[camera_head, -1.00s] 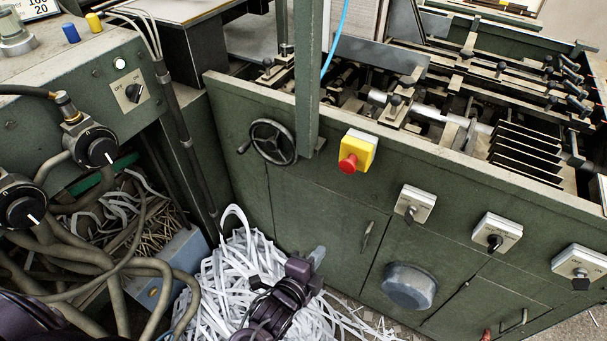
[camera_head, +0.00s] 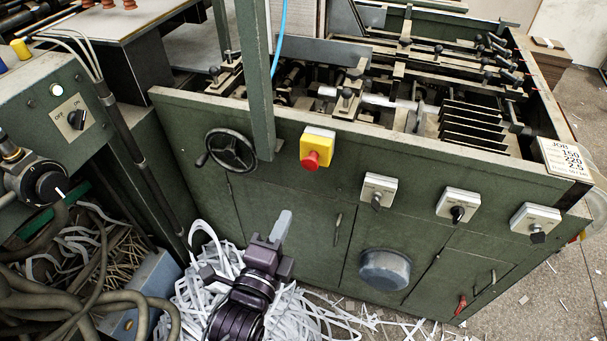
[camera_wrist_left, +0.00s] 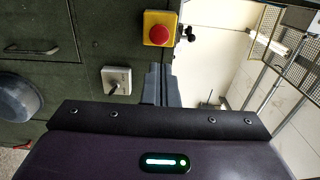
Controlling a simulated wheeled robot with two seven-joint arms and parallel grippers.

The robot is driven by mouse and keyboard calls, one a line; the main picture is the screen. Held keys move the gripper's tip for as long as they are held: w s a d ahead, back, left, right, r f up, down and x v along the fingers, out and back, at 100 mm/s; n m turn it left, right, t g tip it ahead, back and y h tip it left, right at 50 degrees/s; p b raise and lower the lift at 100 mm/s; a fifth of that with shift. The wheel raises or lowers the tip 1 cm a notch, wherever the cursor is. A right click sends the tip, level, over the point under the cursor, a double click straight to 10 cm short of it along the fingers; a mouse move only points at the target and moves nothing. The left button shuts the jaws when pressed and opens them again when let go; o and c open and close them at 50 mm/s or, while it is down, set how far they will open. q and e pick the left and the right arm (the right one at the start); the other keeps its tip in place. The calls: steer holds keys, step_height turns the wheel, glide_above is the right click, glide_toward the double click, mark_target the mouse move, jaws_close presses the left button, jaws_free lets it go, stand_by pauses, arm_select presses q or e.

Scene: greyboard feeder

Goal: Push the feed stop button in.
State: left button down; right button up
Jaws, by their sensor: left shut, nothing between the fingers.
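The feed stop button is a red mushroom knob (camera_head: 311,160) on a yellow box with a pale top (camera_head: 318,144), fixed to the front of the green machine. In the left wrist view the red knob (camera_wrist_left: 158,34) faces the camera on its yellow box (camera_wrist_left: 147,19), above the fingertips in the picture. My left gripper (camera_head: 283,222) is below and a little left of the button in the head view, clear of it. Its grey fingers (camera_wrist_left: 160,84) are together and empty. My right gripper is not in view.
A handwheel (camera_head: 231,150) and an upright green post (camera_head: 257,80) stand left of the button. Several switch boxes, one a grey-white box (camera_head: 379,189), sit to its right. White paper strips (camera_head: 190,290) pile below my left arm. A round grey cap (camera_head: 385,269) protrudes lower right.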

arm_select(q)
steer(key=p, duration=0.2)
glide_toward(309, 166)
steer(key=x, duration=0.5)
steer(key=shift+w+r, duration=0.1)
steer(key=shift+w, duration=0.15)
steer(key=shift+w+d, duration=0.3)
steer(key=shift+w, duration=0.35)
